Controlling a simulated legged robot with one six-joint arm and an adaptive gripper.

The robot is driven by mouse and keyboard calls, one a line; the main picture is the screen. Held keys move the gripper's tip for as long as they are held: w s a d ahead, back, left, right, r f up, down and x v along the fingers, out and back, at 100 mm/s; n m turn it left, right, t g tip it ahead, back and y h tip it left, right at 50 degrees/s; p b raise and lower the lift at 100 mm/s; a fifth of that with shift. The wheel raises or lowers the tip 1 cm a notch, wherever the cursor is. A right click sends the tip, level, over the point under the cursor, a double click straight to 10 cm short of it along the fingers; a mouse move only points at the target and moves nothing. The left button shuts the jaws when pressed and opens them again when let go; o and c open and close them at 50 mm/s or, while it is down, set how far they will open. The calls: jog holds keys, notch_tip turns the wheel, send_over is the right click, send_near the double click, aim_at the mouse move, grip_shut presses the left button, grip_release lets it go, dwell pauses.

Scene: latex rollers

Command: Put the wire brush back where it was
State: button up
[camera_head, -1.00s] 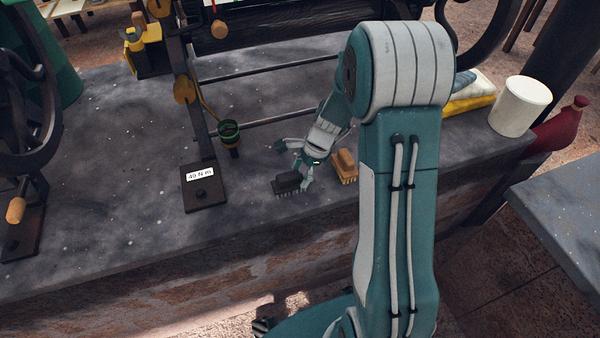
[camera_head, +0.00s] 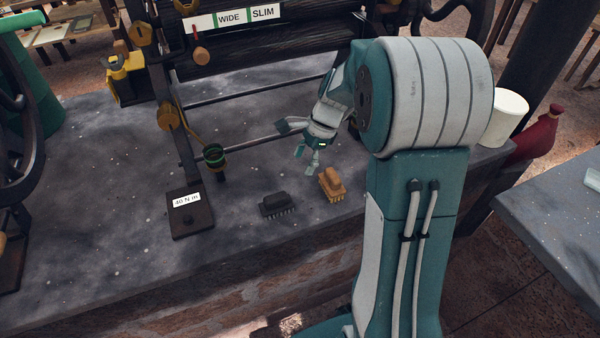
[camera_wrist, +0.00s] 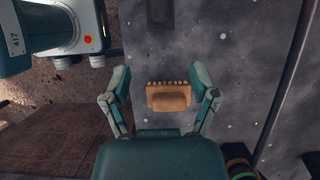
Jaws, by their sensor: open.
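A dark brush with pale bristles (camera_head: 278,205) sits bristles down on the bench top; I take it for the wire brush. A tan brush (camera_head: 332,185) stands to its right, apart from it. My gripper (camera_head: 309,160) is open and empty above the bench, behind and above the two brushes in the head view. In the wrist view the tan brush (camera_wrist: 169,96) appears between the spread fingers (camera_wrist: 160,92), with a gap on both sides.
A dark plate labelled 40 N m (camera_head: 190,215) lies left of the brushes. A white canister (camera_head: 505,118) and red bottle (camera_head: 537,137) are right. The front bench strip is clear.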

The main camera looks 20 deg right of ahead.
jog(key=s+a+r+n+t+h, duration=0.2)
jog(key=s+r+n, duration=0.4)
jog(key=s+n, duration=0.3)
jog(key=s+a+r+n+t+h, duration=0.2)
jog(key=s+a+r+n+t, duration=0.1)
jog(key=s+a+r+n, duration=0.2)
jog(key=s+r+n, duration=0.2)
jog(key=s+n, duration=0.2)
jog(key=s, duration=0.2)
jog(key=shift+s+a+r+t+h, duration=0.25)
jog(key=shift+s+t+h, duration=0.05)
jog(key=shift+s, duration=0.1)
